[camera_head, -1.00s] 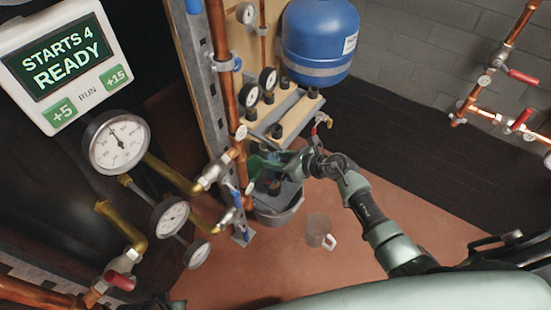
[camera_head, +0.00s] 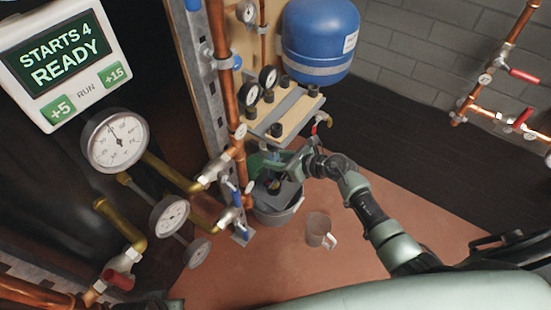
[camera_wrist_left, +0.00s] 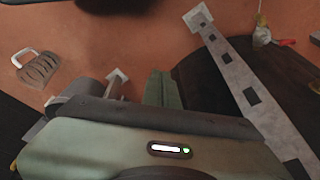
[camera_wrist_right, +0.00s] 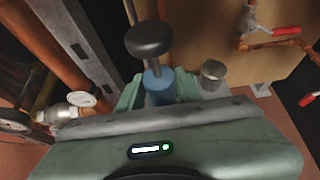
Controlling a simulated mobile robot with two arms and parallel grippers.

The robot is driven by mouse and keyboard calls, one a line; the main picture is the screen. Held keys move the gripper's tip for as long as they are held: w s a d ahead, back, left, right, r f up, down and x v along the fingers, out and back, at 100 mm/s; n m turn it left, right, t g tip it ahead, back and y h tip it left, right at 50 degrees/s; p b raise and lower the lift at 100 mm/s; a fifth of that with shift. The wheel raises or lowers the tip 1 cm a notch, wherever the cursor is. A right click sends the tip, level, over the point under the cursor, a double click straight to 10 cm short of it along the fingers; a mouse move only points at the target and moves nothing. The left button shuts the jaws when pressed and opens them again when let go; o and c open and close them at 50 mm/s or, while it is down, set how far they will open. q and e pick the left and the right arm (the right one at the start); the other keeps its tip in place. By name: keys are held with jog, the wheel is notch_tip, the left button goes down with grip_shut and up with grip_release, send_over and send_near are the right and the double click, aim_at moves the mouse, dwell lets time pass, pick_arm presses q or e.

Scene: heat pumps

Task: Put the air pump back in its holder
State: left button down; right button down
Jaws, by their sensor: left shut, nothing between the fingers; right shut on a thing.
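The air pump shows in the right wrist view as a blue body (camera_wrist_right: 158,86) with a grey rod and a black knob on top. My right gripper (camera_wrist_right: 160,97) is shut around the blue body, the knob above the fingers. In the head view my right gripper (camera_head: 272,162) is at the front of the wooden shelf, above the grey bucket; the pump is hard to make out there. My left gripper (camera_wrist_left: 163,88) is shut and empty in the left wrist view, above the floor. I cannot tell which part is the pump's holder.
The wooden shelf (camera_head: 297,113) carries black fittings, under a blue tank (camera_head: 320,40). Copper pipes (camera_head: 228,95), gauges (camera_head: 115,140) and a perforated metal post (camera_head: 210,110) crowd the left. Floor to the right is clear.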

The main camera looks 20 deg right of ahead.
pick_arm(q)
jog(key=shift+r, duration=0.3)
jog(key=shift+r, duration=0.1)
jog(key=shift+r, duration=0.25)
pick_arm(e)
jog(key=shift+f, duration=0.1)
pick_arm(q)
jog(key=shift+r, duration=0.3)
pick_arm(e)
jog(key=shift+f, duration=0.1)
pick_arm(q)
jog(key=shift+s+a, duration=0.1)
pick_arm(e)
jog(key=shift+f, duration=0.1)
pick_arm(q)
jog(key=shift+r+b, duration=0.35)
jog(key=shift+r, duration=0.1)
pick_arm(e)
jog(key=shift+f, duration=0.1)
pick_arm(q)
jog(key=shift+r, duration=0.1)
jog(key=shift+s+r, duration=0.1)
jog(key=shift+s, duration=0.1)
pick_arm(e)
jog(key=shift+f, duration=0.15)
